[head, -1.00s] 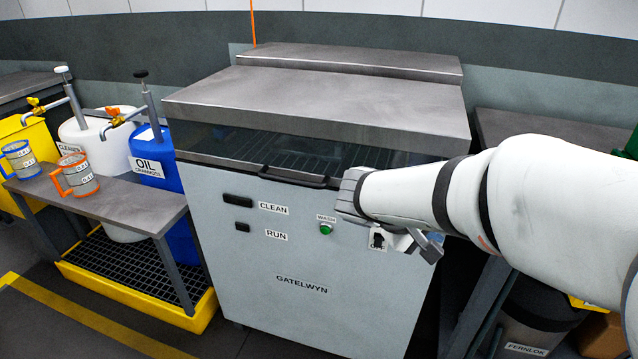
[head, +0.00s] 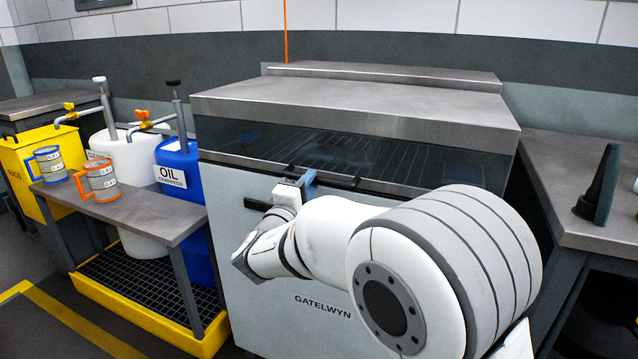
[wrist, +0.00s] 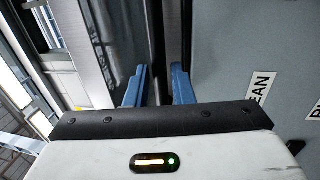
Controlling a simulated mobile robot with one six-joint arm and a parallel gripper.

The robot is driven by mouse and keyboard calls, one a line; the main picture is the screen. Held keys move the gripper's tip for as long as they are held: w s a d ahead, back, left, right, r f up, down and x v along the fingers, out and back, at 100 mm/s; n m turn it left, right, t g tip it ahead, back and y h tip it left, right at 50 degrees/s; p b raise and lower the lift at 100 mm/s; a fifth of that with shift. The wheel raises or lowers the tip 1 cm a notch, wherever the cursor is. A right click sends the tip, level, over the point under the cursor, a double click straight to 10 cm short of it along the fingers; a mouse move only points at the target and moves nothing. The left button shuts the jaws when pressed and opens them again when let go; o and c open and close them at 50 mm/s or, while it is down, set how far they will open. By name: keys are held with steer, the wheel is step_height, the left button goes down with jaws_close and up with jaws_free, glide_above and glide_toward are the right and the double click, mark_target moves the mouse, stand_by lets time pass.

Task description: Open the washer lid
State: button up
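The washer (head: 235,215) is a grey cabinet labelled GATELWYN. Its lid (head: 340,105) has a steel top and a dark glass front, and it is closed. A black bar handle (head: 342,181) runs along the lower edge of the glass. My gripper (head: 310,177) is at the handle, near its middle, with blue fingers pointing toward the washer. In the wrist view the two blue fingers of my gripper (wrist: 158,85) are apart, with dark surfaces seen beyond the gap.
A bench (head: 135,210) with two mugs stands at the left, beside a blue oil drum (head: 180,180) and a white drum. A steel table (head: 560,160) with a black cone-shaped object (head: 597,190) stands at the right. My arm covers much of the washer's front.

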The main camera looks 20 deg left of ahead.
steer(key=shift+x, duration=1.15)
jaws_close()
